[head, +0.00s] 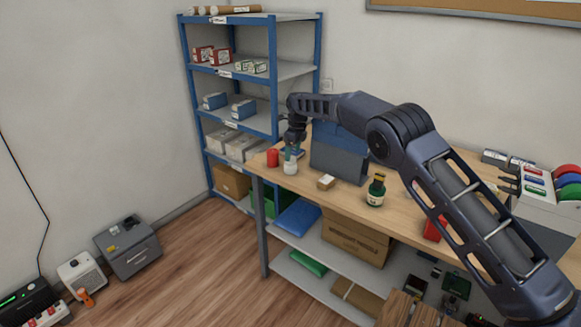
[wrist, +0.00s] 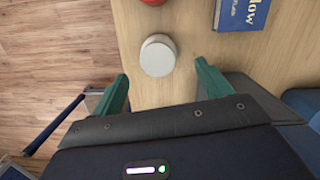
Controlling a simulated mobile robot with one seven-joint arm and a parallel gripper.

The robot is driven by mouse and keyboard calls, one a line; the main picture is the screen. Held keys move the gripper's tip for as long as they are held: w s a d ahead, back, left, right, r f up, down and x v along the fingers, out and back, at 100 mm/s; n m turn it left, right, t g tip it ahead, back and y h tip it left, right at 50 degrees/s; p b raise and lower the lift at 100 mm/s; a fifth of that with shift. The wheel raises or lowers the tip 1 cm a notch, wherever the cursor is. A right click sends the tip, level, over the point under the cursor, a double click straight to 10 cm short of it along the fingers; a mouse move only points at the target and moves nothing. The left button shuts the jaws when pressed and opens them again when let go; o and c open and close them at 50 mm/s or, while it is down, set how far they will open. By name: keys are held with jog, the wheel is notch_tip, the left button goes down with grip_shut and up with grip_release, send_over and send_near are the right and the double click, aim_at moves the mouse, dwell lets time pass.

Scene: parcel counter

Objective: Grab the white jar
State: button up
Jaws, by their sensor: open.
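The white jar (head: 290,167) stands upright on the wooden counter near its left end. In the wrist view the jar (wrist: 158,55) shows from above as a round pale lid, beyond my fingertips and roughly midway between them. My gripper (wrist: 161,88) is open, with one green finger on each side and nothing between them. In the head view my gripper (head: 291,152) reaches down just above the jar, and whether it touches the jar cannot be told there.
A red object (head: 272,158) stands left of the jar. A blue book (wrist: 241,14) lies to the right in the wrist view. A blue shelf rack (head: 272,75) stands behind.

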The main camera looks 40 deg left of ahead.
aim_at(290, 164)
jog(key=f, duration=0.2)
jog(key=a+f, duration=0.1)
jog(key=f, duration=0.4)
jog(key=shift+s+a+f, duration=0.1)
jog(key=shift+s+a, duration=0.05)
jog(key=shift+s, duration=0.1)
jog(key=c, duration=1.1)
jog(key=shift+c, duration=0.2)
